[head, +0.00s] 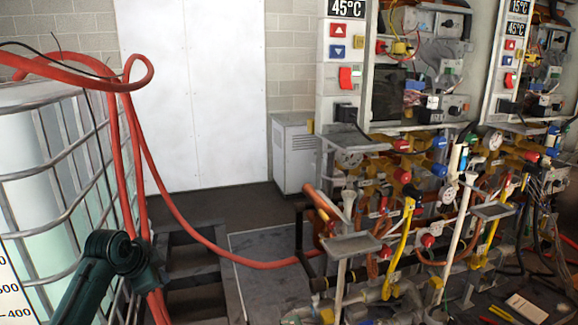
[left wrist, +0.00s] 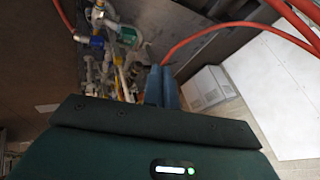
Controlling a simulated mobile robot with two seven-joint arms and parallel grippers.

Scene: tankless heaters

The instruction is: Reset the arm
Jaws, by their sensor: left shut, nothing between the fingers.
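My left arm (head: 112,258), dark green, rises from the bottom left edge of the head view, beside the caged white tank. Its rounded end is in front of the orange hoses. In the left wrist view, my left gripper (left wrist: 161,72) shows as two blue-grey fingers side by side, shut with nothing between them. The fingers point toward the pipes and valves, and they look clear of them. The dark green wrist housing fills the lower part of that view. My right gripper is in neither view.
A caged tank (head: 60,190) stands at the left, with an orange hose (head: 185,222) looping over it toward the floor. A heater rig (head: 400,200) with valves and pipes fills the right. A grey cabinet (head: 293,155) stands by white doors (head: 195,95). Some dark floor between is clear.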

